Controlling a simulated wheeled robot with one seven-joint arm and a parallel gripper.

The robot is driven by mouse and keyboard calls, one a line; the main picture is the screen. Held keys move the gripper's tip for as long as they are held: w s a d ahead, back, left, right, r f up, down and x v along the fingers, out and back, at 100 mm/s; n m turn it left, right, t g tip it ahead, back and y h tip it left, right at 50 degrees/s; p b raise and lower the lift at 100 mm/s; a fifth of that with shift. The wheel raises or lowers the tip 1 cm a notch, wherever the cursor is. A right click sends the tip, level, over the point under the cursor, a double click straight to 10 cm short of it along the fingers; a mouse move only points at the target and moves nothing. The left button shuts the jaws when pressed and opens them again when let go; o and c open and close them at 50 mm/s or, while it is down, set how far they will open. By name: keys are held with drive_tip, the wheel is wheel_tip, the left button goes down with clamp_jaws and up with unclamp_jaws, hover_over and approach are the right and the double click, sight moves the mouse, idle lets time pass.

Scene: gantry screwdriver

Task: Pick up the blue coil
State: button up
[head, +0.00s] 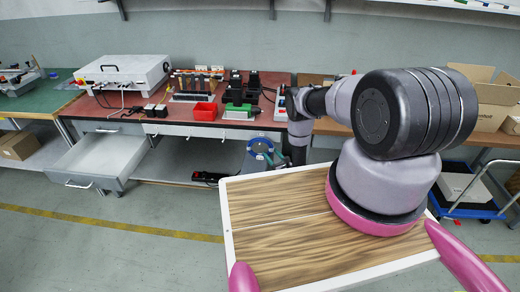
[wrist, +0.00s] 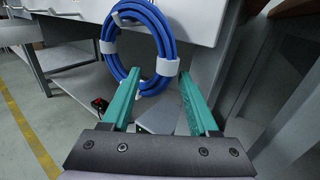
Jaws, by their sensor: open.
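The blue coil (wrist: 166,42) is a ring of blue hose or cable with white straps. It hangs upright in front of the white drawer fronts in the wrist view, and it shows small below the red bench in the head view (head: 261,146). My gripper (wrist: 160,75) has two teal fingers spread apart and empty. In the wrist picture the left fingertip overlaps the ring's opening, and the coil's lower right part with a white strap lies between the fingertips. I cannot tell whether a finger touches it.
The red-topped workbench (head: 235,92) carries a white case (head: 125,72), a red bin (head: 205,111) and tools. An open drawer (head: 100,160) juts out at left. A grey table leg (wrist: 36,68) stands left of the coil; a grey panel (wrist: 210,50) stands close at right.

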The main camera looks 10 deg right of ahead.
drive_tip(key=shift+r+x, duration=0.1)
drive_tip(key=shift+x, duration=1.25)
drive_tip(key=shift+r+x, duration=0.15)
drive_tip(key=shift+x, duration=1.2)
drive_tip(key=shift+d, duration=0.15)
clamp_jaws()
